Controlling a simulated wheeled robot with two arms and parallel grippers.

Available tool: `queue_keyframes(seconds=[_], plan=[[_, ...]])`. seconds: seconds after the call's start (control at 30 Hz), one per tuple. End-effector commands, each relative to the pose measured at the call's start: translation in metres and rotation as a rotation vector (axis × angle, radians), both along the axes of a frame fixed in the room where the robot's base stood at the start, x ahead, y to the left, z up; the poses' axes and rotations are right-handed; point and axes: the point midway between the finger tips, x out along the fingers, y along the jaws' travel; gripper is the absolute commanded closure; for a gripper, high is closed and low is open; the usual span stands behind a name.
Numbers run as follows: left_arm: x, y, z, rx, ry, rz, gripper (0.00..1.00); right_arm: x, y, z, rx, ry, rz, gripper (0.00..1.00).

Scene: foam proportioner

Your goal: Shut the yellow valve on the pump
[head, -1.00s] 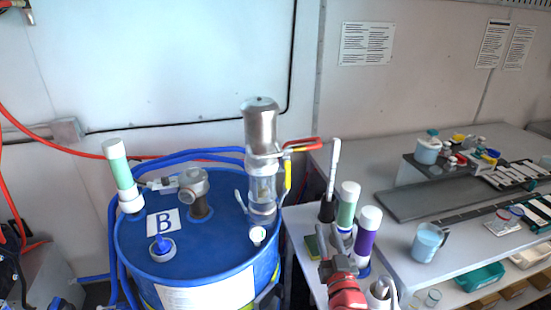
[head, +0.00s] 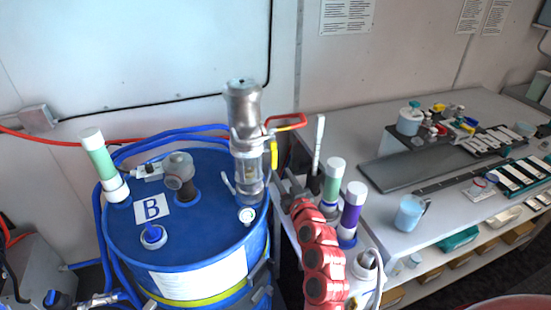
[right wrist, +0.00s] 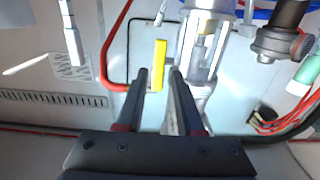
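The pump (head: 246,130) is a metal cylinder with a clear lower section, standing upright on the blue drum (head: 200,225). Its yellow valve handle (head: 274,154) hangs down at the pump's right side, below the red hose. In the right wrist view the yellow handle (right wrist: 159,66) shows just beyond and between my fingertips. My right gripper (right wrist: 157,76) is open, with nothing between its fingers. In the head view the right gripper (head: 292,184) is right of the pump and lower than the handle, partly hidden by my red arm. My left gripper is not in view.
A green-banded bottle (head: 333,180) and a purple bottle (head: 351,212) stand close to the right of my right arm. A blue cup (head: 410,212) stands on the bench (head: 385,205). A red hose (head: 290,122) runs from the valve.

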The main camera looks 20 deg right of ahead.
Motion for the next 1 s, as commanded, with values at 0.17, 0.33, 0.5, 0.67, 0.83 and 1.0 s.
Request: queue_keyframes(seconds=[0.17,0.33,0.5,0.67,0.83,1.0], plan=[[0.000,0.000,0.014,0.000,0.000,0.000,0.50,0.029,0.001,0.004,0.000,-0.001,0.001,0.64],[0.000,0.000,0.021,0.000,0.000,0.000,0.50,0.051,0.002,0.003,-0.001,-0.002,0.001,0.64],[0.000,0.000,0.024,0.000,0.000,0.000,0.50,0.064,0.001,0.003,-0.001,-0.004,-0.002,0.64],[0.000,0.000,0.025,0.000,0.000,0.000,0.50,0.068,0.001,0.002,-0.001,-0.004,-0.002,0.64],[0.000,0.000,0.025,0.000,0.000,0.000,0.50,0.068,0.002,0.001,0.000,-0.003,-0.002,0.64],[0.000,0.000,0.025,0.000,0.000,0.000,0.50,0.068,0.002,0.001,0.000,-0.003,-0.002,0.84]])
